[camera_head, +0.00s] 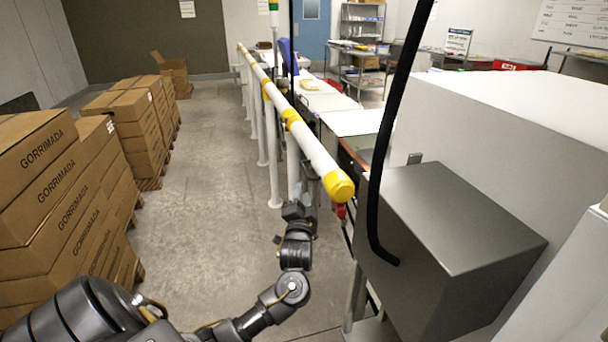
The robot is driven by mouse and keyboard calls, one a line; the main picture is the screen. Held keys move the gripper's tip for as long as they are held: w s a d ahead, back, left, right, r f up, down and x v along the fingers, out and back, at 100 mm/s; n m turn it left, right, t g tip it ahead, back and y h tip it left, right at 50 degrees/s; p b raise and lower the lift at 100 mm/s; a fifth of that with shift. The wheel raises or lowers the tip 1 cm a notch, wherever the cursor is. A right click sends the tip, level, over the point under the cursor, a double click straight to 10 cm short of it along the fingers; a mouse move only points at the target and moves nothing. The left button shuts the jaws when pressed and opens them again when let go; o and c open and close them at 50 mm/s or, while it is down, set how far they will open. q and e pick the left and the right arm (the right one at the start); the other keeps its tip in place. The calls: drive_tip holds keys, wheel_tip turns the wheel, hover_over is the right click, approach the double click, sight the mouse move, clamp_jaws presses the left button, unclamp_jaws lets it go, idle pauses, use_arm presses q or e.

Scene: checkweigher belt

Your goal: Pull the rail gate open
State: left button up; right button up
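The rail gate (318,157) is a long white bar with yellow bands and a yellow end cap. It runs from the near middle away to the back, beside a row of white posts. My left arm comes in from the lower left, and my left gripper (307,185) is at the underside of the bar, a little behind the yellow end cap. The bar partly hides the fingers, so I cannot tell whether they are closed on it. My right gripper is not in view.
Stacked brown cartons (62,200) on pallets line the left side. A grey metal box (455,215) with a black cable stands close on the right, before a large white cabinet (510,110). The grey floor (205,180) between cartons and rail is clear.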

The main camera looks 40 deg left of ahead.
sight(305, 171)
use_arm(q)
drive_tip(key=p+x, duration=0.1)
drive_tip(key=x, duration=0.8)
drive_tip(key=shift+w+a, duration=0.25)
clamp_jaws()
